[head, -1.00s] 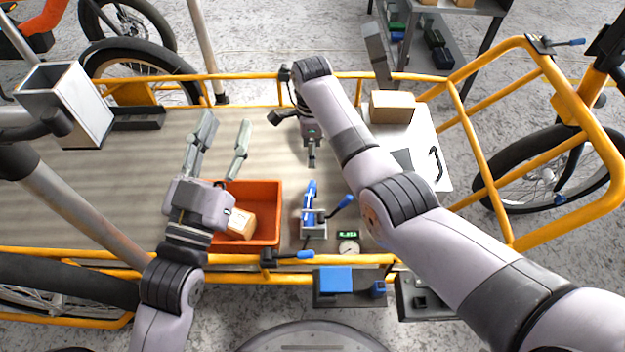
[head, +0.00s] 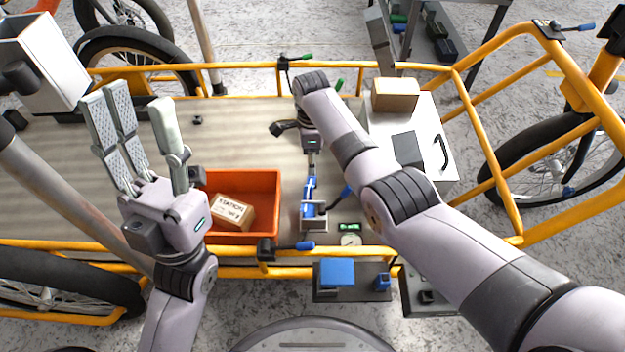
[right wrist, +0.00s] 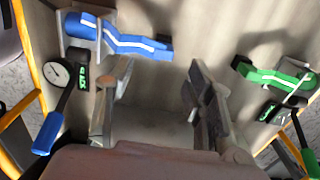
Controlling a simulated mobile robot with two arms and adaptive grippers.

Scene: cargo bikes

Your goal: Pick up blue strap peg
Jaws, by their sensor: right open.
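The blue strap peg (head: 308,190) is a blue piece with a white stripe. It sits in a small grey holder (head: 314,222) on the cargo deck, right of the orange bin. In the right wrist view the blue strap peg (right wrist: 130,40) lies at upper left, its free end ahead of the jaws. My right gripper (head: 311,165) is over the deck just beyond the peg; the arm partly hides the area. In its wrist view the right gripper (right wrist: 160,72) is open and empty. My left gripper (head: 137,102) is open and empty, left of the bin.
The orange bin (head: 273,202) holds a labelled box (head: 233,211). A green strap (right wrist: 270,77) lies at right in the wrist view. A dial gauge (right wrist: 57,73) and blue lever handle (right wrist: 50,130) are near the blue peg. Yellow rails (head: 220,272) edge the deck.

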